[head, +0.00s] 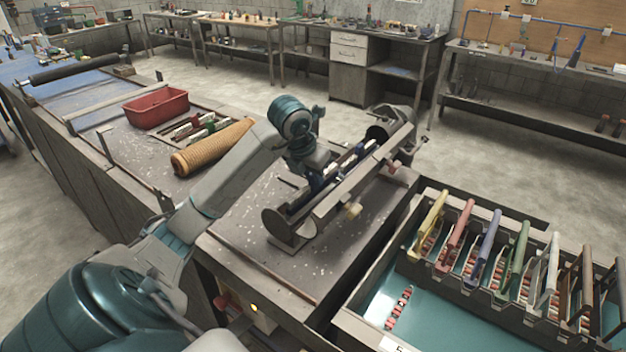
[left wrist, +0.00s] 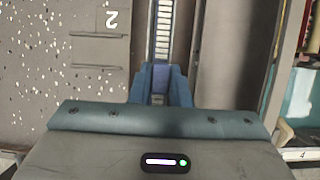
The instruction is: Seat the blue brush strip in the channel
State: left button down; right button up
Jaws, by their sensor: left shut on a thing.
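The blue brush strip (left wrist: 163,35) runs lengthwise up the left wrist view, a blue strip with a row of pale segments along its middle. My left gripper (left wrist: 160,85) is shut on its near end; the fingers cover that end. In the head view my left gripper (head: 314,172) is over the long metal fixture (head: 352,188) on the bench, and part of the strip (head: 352,160) shows beyond it. The strip lies along the channel, beside its grey wall (left wrist: 228,55). I cannot tell whether it is fully down in it. My right gripper is not in view.
A rack (head: 482,283) with several coloured handles stands at the right, with a short red and white strip (head: 399,307) on its teal floor. A ribbed tan roll (head: 213,146) and a red bin (head: 156,107) sit left on the bench. A plate marked 2 (left wrist: 100,48) flanks the strip.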

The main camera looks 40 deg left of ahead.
aim_at(313, 185)
pick_arm(q)
notch_tip(313, 185, down, 2)
jog(key=shift+f+p, duration=0.1)
jog(key=shift+p, duration=0.3)
jog(key=shift+f, duration=0.25)
jog(key=shift+s, duration=0.15)
jog(key=c, duration=1.6)
grip_release()
jog(key=shift+f, duration=0.1)
jog(key=shift+o, duration=1.2)
jog(key=shift+f, duration=0.1)
jog(key=shift+w+a, duration=0.15)
jog(key=shift+w, duration=0.05)
jog(key=b+v, duration=0.2)
jog(key=v, duration=1)
